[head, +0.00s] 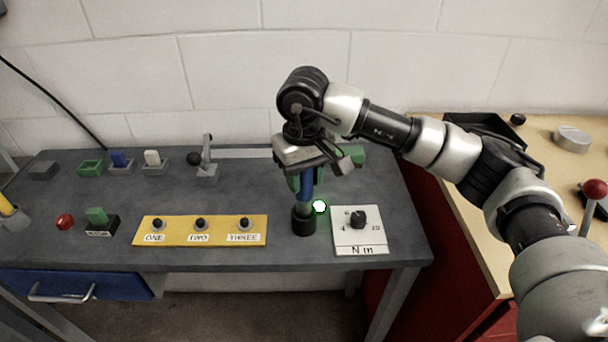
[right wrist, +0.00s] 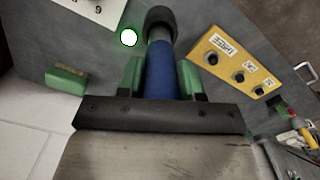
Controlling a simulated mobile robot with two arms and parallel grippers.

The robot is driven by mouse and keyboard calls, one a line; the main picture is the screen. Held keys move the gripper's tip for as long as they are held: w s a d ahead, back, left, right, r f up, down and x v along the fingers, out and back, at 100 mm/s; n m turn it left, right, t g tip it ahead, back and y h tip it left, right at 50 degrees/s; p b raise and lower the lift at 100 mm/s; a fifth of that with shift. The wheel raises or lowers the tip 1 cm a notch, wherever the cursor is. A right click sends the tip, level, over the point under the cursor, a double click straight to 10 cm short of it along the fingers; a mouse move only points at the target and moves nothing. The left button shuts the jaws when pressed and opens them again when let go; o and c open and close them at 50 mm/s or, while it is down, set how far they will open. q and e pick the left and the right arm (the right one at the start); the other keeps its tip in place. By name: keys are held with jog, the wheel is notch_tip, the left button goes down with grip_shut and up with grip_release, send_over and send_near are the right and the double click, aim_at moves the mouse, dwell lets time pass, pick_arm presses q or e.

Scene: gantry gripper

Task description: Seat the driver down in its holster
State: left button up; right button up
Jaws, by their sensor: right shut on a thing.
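The driver (head: 306,186) has a blue body and hangs roughly upright under my right gripper (head: 303,178). In the right wrist view the blue driver (right wrist: 160,72) lies between the two green fingers of the gripper (right wrist: 161,80), which are shut on it. The holster (head: 303,221) is a dark round cup on the grey bench, directly below the driver. It also shows in the right wrist view (right wrist: 160,18). The driver's grey lower end meets the holster's mouth; how deep it sits is hidden. My left gripper is not in view.
A glowing green-rimmed lamp (head: 320,207) is close beside the holster. A white dial plate marked N m (head: 360,241) lies to its right, and a yellow panel with three knobs (head: 181,233) to its left. A green block (head: 351,155) lies behind.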

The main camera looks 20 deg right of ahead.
aim_at(304, 193)
jog(key=shift+f+b, duration=1.9)
jog(key=shift+f, duration=0.2)
jog(key=o, duration=1.1)
notch_tip(304, 193, up, 11)
jog(key=shift+b, duration=0.4)
jog(key=shift+f, duration=0.1)
